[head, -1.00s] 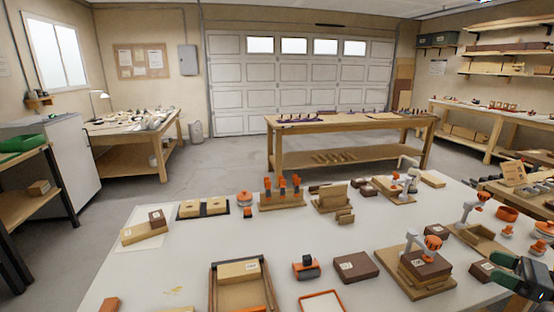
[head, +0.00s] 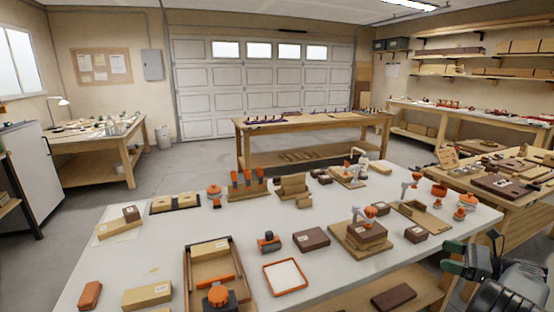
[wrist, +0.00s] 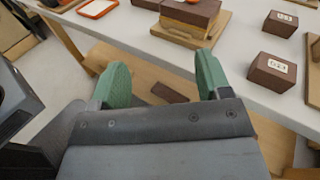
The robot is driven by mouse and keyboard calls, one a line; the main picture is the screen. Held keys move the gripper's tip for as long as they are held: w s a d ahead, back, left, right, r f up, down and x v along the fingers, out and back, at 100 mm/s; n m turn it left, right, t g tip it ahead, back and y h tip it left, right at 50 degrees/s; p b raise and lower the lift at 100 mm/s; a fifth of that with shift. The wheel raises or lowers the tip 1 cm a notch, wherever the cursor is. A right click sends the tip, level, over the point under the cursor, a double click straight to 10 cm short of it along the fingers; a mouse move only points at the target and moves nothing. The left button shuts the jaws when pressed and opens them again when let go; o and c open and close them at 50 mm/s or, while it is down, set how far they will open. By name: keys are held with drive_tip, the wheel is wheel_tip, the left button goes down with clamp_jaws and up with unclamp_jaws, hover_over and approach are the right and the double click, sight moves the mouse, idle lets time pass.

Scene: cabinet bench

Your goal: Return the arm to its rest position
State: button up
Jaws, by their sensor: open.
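My gripper (wrist: 160,84) shows in the wrist view with its two green fingers spread wide apart and nothing between them. It hangs over the near edge of the white bench (head: 230,222), above the wooden lower shelf. In the head view my gripper (head: 462,258) is at the lower right, beside the bench's right end and clear of the objects on top. The arm behind it runs off the lower right corner, so most of it is hidden.
A clamped brown block (head: 366,233) on a wooden base and a small dark box (head: 416,234) stand nearest my gripper. A dark brown block (head: 394,297) lies on the lower shelf. A side bench (head: 480,190) with parts stands at the right.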

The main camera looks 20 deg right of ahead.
drive_tip(key=a+f+n+g+h, duration=0.1)
drive_tip(key=a+f+g+h, duration=0.15)
drive_tip(key=f, duration=0.45)
drive_tip(key=w+a+r+n+g+h+p, duration=0.25)
drive_tip(key=a+n+g, duration=0.5)
drive_tip(key=a, duration=0.75)
drive_tip(key=s+a+r+n+h+p, duration=0.1)
drive_tip(key=a+r+n, duration=0.4)
drive_tip(key=a, duration=0.5)
drive_tip(key=s+a+r+n+h+p, duration=0.2)
drive_tip(key=s+a+r+n+p, duration=0.1)
drive_tip(key=a+n, duration=0.4)
drive_tip(key=s+a+r+n+h+p, duration=0.2)
drive_tip(key=a+r+n+p, duration=0.2)
drive_tip(key=a, duration=0.9)
wheel_tip(320, 180, up, 4)
drive_tip(key=shift+s+a+f+n, duration=0.15)
drive_tip(key=shift+s+n, duration=0.25)
drive_tip(key=shift+n, duration=0.85)
drive_tip(key=shift+c, duration=0.5)
